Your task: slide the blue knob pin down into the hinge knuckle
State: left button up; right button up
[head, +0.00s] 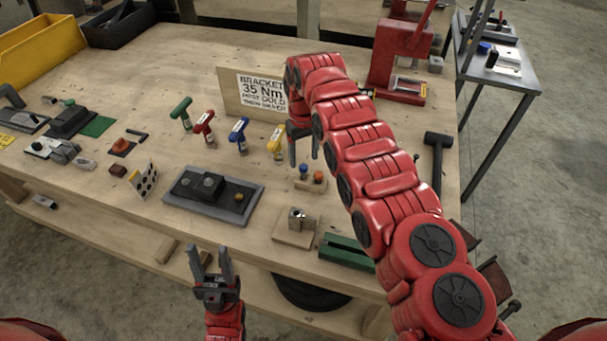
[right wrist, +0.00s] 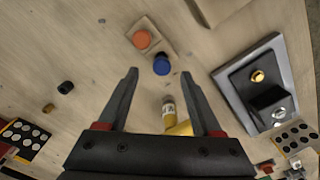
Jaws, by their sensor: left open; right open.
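The blue knob pin (head: 303,169) stands in a small wooden holder (head: 312,188) beside an orange knob pin (head: 318,177). In the right wrist view the blue knob (right wrist: 161,64) is just beyond and between my fingertips, with the orange knob (right wrist: 142,40) behind it. My right gripper (head: 304,158) is open and empty, pointing down above the blue knob. The metal hinge knuckle (head: 297,215) sits on a wooden base (head: 288,238), nearer the bench's front edge. My left gripper (head: 209,251) is open and empty in front of the bench edge.
A grey plate (head: 225,206) with a dark bracket lies left of the hinge. A green block (head: 345,250) lies to its right. Yellow (head: 276,142) and blue (head: 239,132) drivers stand behind and left of the right gripper. A sign and red press stand farther back.

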aim_at(304, 166)
jog(key=shift+s+f+p, duration=0.3)
jog(key=shift+f+p, duration=0.6)
jog(key=shift+p, duration=0.35)
notch_tip(304, 166, down, 2)
jog(key=shift+w+a+b, duration=0.1)
jog(key=shift+b, duration=0.85)
jog(key=shift+f, duration=0.2)
jog(key=shift+c, duration=0.2)
grip_shut()
